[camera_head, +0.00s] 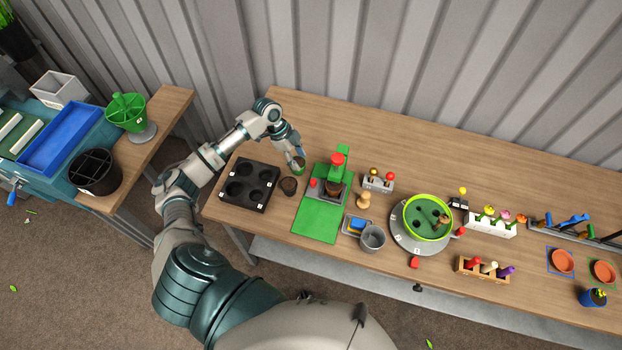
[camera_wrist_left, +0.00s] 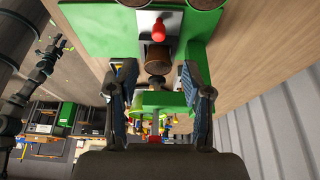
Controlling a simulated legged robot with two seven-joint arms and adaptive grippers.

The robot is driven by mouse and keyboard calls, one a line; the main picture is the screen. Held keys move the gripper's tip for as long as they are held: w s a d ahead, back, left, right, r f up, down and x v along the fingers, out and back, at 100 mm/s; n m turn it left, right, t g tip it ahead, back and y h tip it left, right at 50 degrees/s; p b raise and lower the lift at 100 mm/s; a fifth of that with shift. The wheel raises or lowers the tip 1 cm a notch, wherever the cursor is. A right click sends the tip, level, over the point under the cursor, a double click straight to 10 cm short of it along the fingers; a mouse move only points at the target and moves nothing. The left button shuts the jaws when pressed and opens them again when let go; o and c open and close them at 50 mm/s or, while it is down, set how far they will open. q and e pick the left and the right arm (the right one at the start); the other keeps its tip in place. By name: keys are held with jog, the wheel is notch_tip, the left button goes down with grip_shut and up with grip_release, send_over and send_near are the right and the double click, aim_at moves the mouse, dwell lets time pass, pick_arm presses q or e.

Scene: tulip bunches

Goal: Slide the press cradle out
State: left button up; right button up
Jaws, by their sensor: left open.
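The press (camera_head: 337,165) stands on a green mat (camera_head: 318,220) in the middle of the bench, with a green head and red knob on top. Its grey cradle (camera_head: 323,191) sits low at the front, and a brown pot (camera_head: 334,184) is in it under the head. My left gripper (camera_head: 297,160) is just left of the press, above the bench. In the left wrist view, its fingers (camera_wrist_left: 158,76) are apart, with the brown pot (camera_wrist_left: 157,58) and a red knob (camera_wrist_left: 158,29) beyond them. Contact with the press cannot be told. My right gripper does not show.
A wooden peg (camera_head: 364,200), a grey bucket (camera_head: 372,238) and a green round bowl (camera_head: 428,217) stand to the right. Bare bench lies behind the press.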

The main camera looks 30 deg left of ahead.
aim_at(312, 180)
pick_arm(q)
jog(key=x, duration=1.1)
jog(key=shift+d+r, duration=0.15)
jog(key=shift+d, duration=0.2)
jog(key=shift+d+f, duration=0.1)
jog(key=shift+f, duration=0.6)
grip_shut()
